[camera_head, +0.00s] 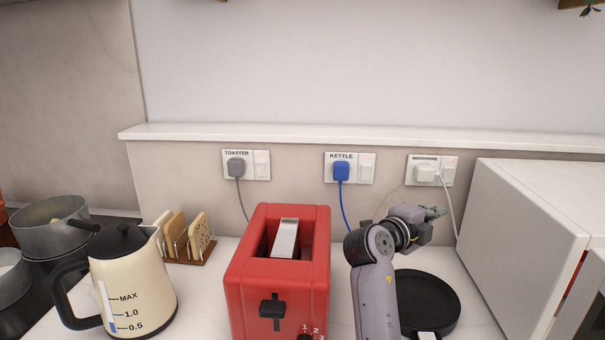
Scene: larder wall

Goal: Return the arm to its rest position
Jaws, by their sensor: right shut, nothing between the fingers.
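My right arm rises from the bottom of the head view, between the red toaster (247,285) and the white microwave-like box (520,240). My right gripper (440,211) is at the arm's upper end, pointing right, and is shut and empty. It is above the black round pan or plate (445,300), near the wall and the box's left side. It appears apart from the box, though the exact gap is hard to judge. My left gripper is not in view.
A cream kettle (140,285) and a toast rack (205,258) stand left of the toaster. Pots (50,235) sit on the far-left hob. Toaster, kettle (341,171) and third (426,172) plugs sit in wall sockets; a white cord hangs close to my gripper. Open air lies above the shelf ledge (300,135).

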